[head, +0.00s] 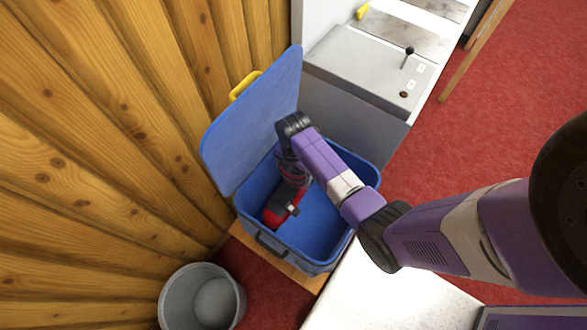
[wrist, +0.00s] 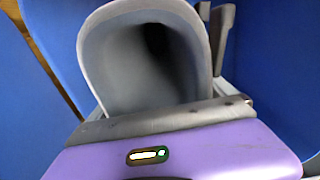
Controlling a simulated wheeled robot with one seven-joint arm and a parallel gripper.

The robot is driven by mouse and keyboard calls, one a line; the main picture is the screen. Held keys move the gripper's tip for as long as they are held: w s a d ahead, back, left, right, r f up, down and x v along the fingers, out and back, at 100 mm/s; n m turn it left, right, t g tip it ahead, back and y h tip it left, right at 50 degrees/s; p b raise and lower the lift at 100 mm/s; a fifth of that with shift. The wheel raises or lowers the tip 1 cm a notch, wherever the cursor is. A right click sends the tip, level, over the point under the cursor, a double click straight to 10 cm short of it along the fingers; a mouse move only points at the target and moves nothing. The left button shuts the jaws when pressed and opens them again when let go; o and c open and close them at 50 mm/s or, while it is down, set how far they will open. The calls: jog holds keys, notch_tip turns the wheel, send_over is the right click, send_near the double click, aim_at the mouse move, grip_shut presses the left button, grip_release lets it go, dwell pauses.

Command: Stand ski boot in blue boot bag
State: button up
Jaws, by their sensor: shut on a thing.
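The blue boot bag (head: 335,228) stands open, with its blue lid (head: 250,120) raised at the back left. The ski boot's red lower part (head: 281,207) shows inside the bag, toward its left side, in the head view. In the wrist view the boot's grey cuff (wrist: 145,55) opens toward me, with blue bag walls around it. My gripper (wrist: 170,120) is shut on the boot at the cuff. The arm reaches down into the bag and hides much of the boot. I cannot tell whether its sole touches the bag floor.
A wooden plank wall (head: 110,130) rises on the left. A grey bin (head: 202,295) stands in front of the bag. A grey machine (head: 365,70) with a black-knobbed lever is behind it. A white speckled top (head: 385,295) lies front right. Red floor is open at right.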

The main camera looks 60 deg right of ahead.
jog(key=shift+w+f+b, duration=0.1)
jog(key=shift+f+b, duration=1.1)
jog(key=shift+f, duration=0.8)
jog(key=o, duration=1.7)
jog(key=shift+o, duration=0.2)
notch_tip(320, 180, up, 8)
jog(key=p, duration=0.1)
jog(key=shift+p, duration=0.3)
